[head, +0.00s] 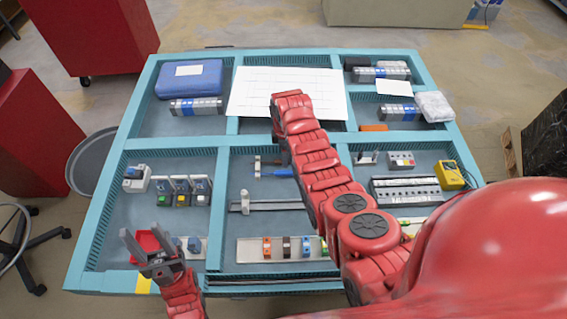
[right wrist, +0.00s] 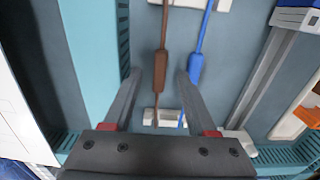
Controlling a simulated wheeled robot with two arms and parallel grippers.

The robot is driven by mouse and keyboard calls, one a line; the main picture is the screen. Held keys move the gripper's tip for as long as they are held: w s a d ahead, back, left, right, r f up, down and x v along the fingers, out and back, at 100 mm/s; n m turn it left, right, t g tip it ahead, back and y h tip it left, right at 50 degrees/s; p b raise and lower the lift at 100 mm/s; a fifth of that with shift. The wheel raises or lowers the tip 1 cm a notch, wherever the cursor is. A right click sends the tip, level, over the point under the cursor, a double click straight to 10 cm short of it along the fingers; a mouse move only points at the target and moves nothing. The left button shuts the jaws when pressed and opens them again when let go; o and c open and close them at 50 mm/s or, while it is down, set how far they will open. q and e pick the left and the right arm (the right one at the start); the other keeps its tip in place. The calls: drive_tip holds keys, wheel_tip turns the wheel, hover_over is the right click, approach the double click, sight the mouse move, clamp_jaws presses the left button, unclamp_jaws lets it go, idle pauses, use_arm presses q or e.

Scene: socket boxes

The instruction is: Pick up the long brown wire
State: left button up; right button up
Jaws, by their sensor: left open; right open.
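The brown wire (right wrist: 160,68), with a thicker brown sleeve, runs between white holders in the right wrist view. In the head view it is a small brown piece (head: 267,162), partly hidden by my right arm. A blue wire (right wrist: 195,65) lies beside it on the right. My right gripper (right wrist: 160,82) is open above the wires. The brown wire shows between its fingertips, and the blue wire shows by the right finger. I cannot tell the height gap. My left gripper (head: 148,248) is open and empty over the front left compartment.
The teal divided table (head: 222,190) has raised walls. A blue case (head: 190,78), white sheets (head: 250,90), a rail (head: 270,206), a row of coloured terminals (head: 287,247) and a yellow meter (head: 453,175) lie around. A teal divider (right wrist: 100,60) is left of the wires.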

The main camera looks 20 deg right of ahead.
wheel_tip(320, 180, down, 2)
drive_tip(key=shift+f, duration=0.1)
clamp_jaws()
drive_tip(key=shift+r, duration=0.2)
